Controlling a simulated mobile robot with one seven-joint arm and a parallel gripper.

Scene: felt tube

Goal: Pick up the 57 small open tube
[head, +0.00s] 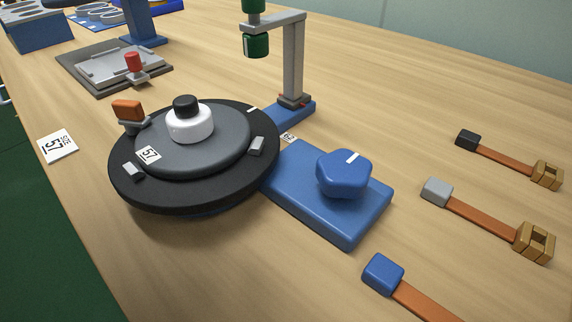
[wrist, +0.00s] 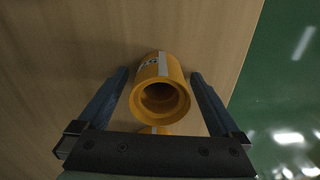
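In the wrist view, a yellow-orange open tube (wrist: 177,72) shows with its round open mouth toward the camera and a pale label strip on its side. The label is too small to read surely, so I cannot tell whether it says 57. My gripper (wrist: 159,74) is open, with one dark finger on each side of the tube and a gap visible on both sides. A bit of yellow shows just below the mouth, mostly hidden by the gripper's crossbar. Neither the tube nor my gripper is in the head view.
The wooden table's edge, with green floor beyond, lies right of the tube in the wrist view. The head view shows a black turntable fixture (head: 200,190) marked 57, a "size 57" card (head: 57,146), a blue base with knob (head: 343,174), and several strap tools at right.

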